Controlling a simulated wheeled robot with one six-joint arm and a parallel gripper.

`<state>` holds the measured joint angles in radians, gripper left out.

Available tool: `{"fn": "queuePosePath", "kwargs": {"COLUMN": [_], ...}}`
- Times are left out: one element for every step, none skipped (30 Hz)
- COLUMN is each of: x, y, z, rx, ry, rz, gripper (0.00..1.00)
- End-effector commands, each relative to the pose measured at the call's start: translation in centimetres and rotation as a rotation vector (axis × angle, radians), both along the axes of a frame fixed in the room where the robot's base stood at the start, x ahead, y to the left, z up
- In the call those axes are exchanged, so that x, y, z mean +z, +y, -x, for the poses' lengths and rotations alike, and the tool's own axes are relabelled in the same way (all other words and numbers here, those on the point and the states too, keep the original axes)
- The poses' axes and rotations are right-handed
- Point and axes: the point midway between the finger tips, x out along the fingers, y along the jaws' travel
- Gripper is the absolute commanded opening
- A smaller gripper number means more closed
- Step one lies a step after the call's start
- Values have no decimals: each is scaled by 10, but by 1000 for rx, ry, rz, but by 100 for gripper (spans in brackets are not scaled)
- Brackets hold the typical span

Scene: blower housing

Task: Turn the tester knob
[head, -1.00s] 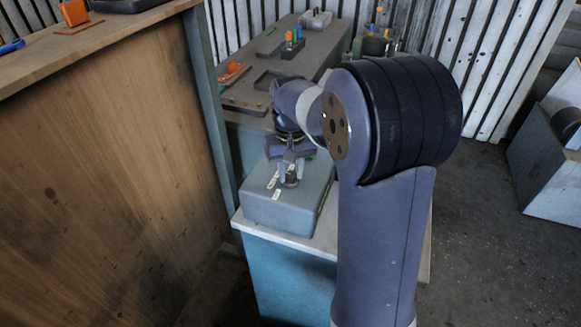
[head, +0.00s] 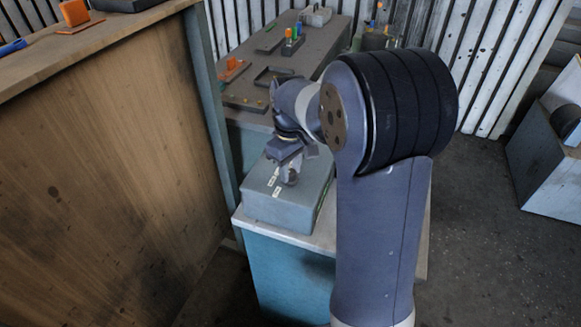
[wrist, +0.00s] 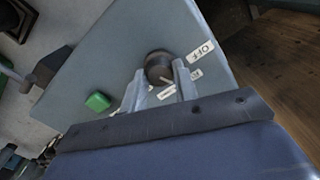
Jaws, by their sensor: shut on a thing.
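The tester is a grey-blue box (head: 275,212) on a small bench in the head view. Its top face (wrist: 105,60) fills the middle of the wrist view. The round dark tester knob (wrist: 158,63) stands on that face, with small white labels (wrist: 201,50) beside it and a green button (wrist: 97,102) to its left. My gripper (wrist: 161,80) is shut on the knob, one finger on each side of it. In the head view my gripper (head: 291,172) points down onto the box and hides most of the knob. I cannot read the knob's setting.
A long grey bench (head: 325,60) with trays, orange parts and a holder of coloured tools stands behind the tester. A wooden-panelled counter (head: 100,150) rises close on the left. Open floor (head: 475,230) lies to the right.

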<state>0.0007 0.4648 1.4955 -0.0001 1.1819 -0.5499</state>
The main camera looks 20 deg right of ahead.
Motion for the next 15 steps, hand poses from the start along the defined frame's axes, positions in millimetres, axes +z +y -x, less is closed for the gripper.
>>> {"fn": "queuePosePath", "kwargs": {"x": [1,1,1,1,1,1,1,1,1,1,1,1,1,1,1], "y": [0,0,0,0,0,0,0,0,0,0,0,0,0,0,0], "z": [-1,-1,-1,-1,-1,-1,-1,-1,-1,-1,-1,-1,-1,-1,-1], "rx": [1,2,2,2,2,2,2,1,1,1,1,1,1,1,1], "ry": [-4,-4,-4,-4,-4,-4,-4,-4,-4,-4,-4,-4,-4,-4,-3], "rz": [0,0,0,0,0,0,0,0,0,0,0,0,0,0,-1], "gripper": [5,5,5,5,5,5,5,5,5,5,30,33,35,38,41]}}
